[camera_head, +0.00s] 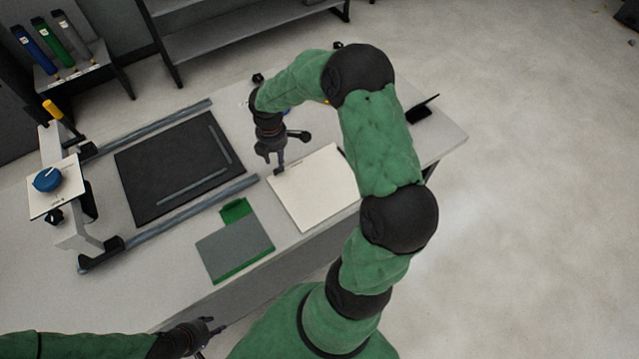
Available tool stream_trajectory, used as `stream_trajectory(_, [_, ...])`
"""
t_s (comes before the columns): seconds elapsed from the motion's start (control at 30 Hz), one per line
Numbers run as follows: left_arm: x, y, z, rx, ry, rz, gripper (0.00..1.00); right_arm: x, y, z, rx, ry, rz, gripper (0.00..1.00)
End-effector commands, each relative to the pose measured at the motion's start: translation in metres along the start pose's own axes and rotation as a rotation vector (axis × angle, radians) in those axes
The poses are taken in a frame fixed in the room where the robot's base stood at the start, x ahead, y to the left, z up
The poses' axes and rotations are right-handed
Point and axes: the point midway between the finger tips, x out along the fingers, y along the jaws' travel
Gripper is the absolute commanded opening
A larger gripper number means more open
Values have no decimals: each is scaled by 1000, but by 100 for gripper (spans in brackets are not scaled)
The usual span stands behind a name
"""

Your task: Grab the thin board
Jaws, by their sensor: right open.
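A thin cream-white board (318,192) lies flat on the table, right of the middle. My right gripper (276,166) points down at the board's upper left corner and is open. I cannot tell whether its fingers touch the board or straddle its edge. My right arm passes over the board's right side and hides part of that edge. My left gripper (208,328) is low in the view, in front of the table's near edge and away from the board. Its fingers are too small and dark to read as open or shut.
A black mat (150,185) lies between two grey rails at left. A grey-and-green pad (233,250) lies left of the board. A stand with a blue knob (47,179) is at far left. A black device (421,112) sits at the table's right end.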

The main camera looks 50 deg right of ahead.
Motion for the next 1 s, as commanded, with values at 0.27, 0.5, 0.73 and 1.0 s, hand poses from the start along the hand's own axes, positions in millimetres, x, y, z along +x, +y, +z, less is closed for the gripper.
stream_trajectory(0.27, [10, -4, 0, 0, 0, 0, 40, 39, -5, -2, -1, 0, -3, 41])
stream_trajectory(0.5, [9, -3, 0, 0, 0, 0, 40, 40, -5, -2, -1, 1, -1, 41])
stream_trajectory(0.73, [9, -3, 0, 0, 0, 0, 40, 40, -5, -2, -1, 1, -1, 0])
stream_trajectory(1.0, [9, -3, 0, 0, 0, 0, 40, 40, -5, -2, -1, 1, -1, 0])
